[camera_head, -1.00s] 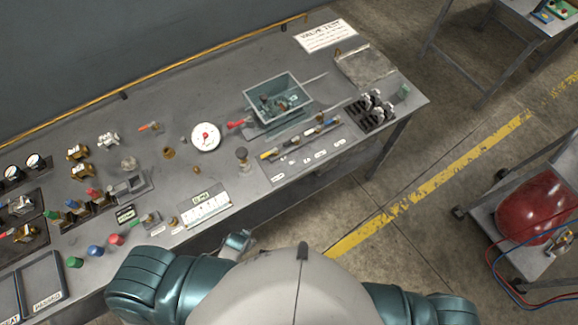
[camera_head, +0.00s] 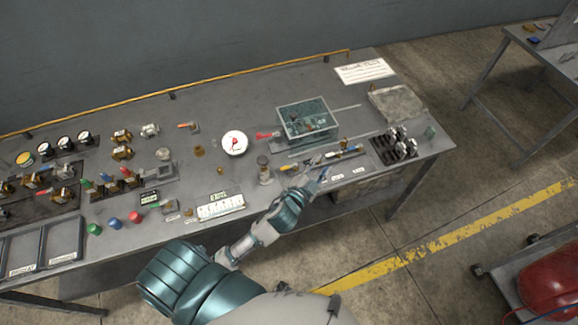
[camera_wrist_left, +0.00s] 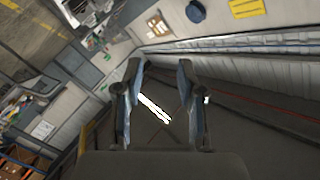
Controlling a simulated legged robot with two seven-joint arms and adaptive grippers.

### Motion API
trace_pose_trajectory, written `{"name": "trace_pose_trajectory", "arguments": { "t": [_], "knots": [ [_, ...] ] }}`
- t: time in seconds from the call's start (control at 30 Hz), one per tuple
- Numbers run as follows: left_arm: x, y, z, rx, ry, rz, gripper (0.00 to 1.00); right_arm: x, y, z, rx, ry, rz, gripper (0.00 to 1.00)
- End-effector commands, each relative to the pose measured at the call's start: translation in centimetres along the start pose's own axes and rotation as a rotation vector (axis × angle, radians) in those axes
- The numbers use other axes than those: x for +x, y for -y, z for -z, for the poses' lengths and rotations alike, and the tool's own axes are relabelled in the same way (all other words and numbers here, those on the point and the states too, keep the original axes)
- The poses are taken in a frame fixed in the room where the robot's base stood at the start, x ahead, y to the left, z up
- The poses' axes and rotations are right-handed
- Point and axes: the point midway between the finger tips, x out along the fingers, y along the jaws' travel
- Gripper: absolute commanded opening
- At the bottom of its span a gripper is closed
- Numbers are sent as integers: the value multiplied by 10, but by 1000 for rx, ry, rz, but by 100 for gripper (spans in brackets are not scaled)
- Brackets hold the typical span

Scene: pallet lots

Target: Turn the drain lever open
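A red lever (camera_head: 267,135) sticks out at the left side of a teal, open-topped tank (camera_head: 307,118) on the grey bench; it looks like the drain lever. My left gripper (camera_head: 323,175) is over the bench's front edge, in front of the tank and to the right of the lever, apart from it. In the left wrist view its two fingers (camera_wrist_left: 160,75) stand wide apart with nothing between them. The lever does not show in that view. My right gripper is in no frame.
A white dial gauge (camera_head: 234,143) stands left of the lever. A strip of tools (camera_head: 340,153) lies in front of the tank, close to my gripper. A rack of dark fittings (camera_head: 395,146) is at right. Several valves and coloured knobs fill the left bench.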

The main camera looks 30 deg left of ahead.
Motion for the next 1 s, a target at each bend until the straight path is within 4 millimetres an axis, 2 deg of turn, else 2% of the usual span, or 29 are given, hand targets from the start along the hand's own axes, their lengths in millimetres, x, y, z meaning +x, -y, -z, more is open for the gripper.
{"name": "trace_pose_trajectory", "arguments": {
  "t": [0.03, 0.07, 0.1, 0.17, 0.2, 0.27, 0.3, 0.37, 0.47, 0.53, 0.57, 0.6, 0.67, 0.7, 0.77, 0.8, 0.9, 1.0],
  "knots": [
    [11, 11, 28, 73, -120, 32, 39, 0, -5, 0, 1, 0, -6, 40],
    [15, 17, 48, 123, -204, 51, 39, 0, -8, 0, 1, 0, -9, 40],
    [20, 22, 77, 203, -325, 75, 39, 0, -11, 0, 1, 0, -13, 40],
    [20, 25, 121, 343, -528, 104, 39, 0, -15, 0, 1, 1, -18, 40],
    [17, 22, 149, 453, -672, 115, 39, 0, -16, -1, 1, 1, -19, 40],
    [7, 11, 183, 631, -883, 112, 39, 0, -16, -1, 1, 1, -19, 40],
    [-1, -2, 198, 757, -1016, 96, 39, 0, -14, -1, 1, 1, -17, 40],
    [-12, -22, 208, 954, -1201, 50, 39, 0, -10, 0, 3, 1, -12, 40],
    [-21, -55, 192, 1303, -1457, -102, 39, 0, 1, 2, 5, -2, 1, 40],
    [-18, -64, 160, 1553, -1581, -267, 39, 0, 8, 3, 6, -3, 9, 40],
    [-15, -62, 142, 1657, -1618, -354, 39, 0, 11, 4, 5, -4, 12, 40],
    [-10, -54, 116, 1791, -1648, -485, 39, 0, 13, 4, 5, -4, 15, 40],
    [0, -32, 78, 1969, -1655, -702, 39, 0, 13, 4, 3, -4, 15, 40],
    [5, -12, 54, 2066, -1634, -854, 39, 0, 12, 3, 3, -4, 14, 40],
    [11, 24, 24, 2174, -1577, -1074, 39, 0, 9, 3, 2, -3, 11, 40],
    [12, 48, 9, 2224, -1528, -1208, 39, 0, 7, 2, 1, -2, 8, 40],
    [10, 99, -18, 2282, -1407, -1472, 39, 0, 0, 0, 0, 0, -1, 40],
    [6, 130, -32, 2290, -1329, -1615, 39, 0, -6, -1, 1, 1, -8, 40]
  ]
}}
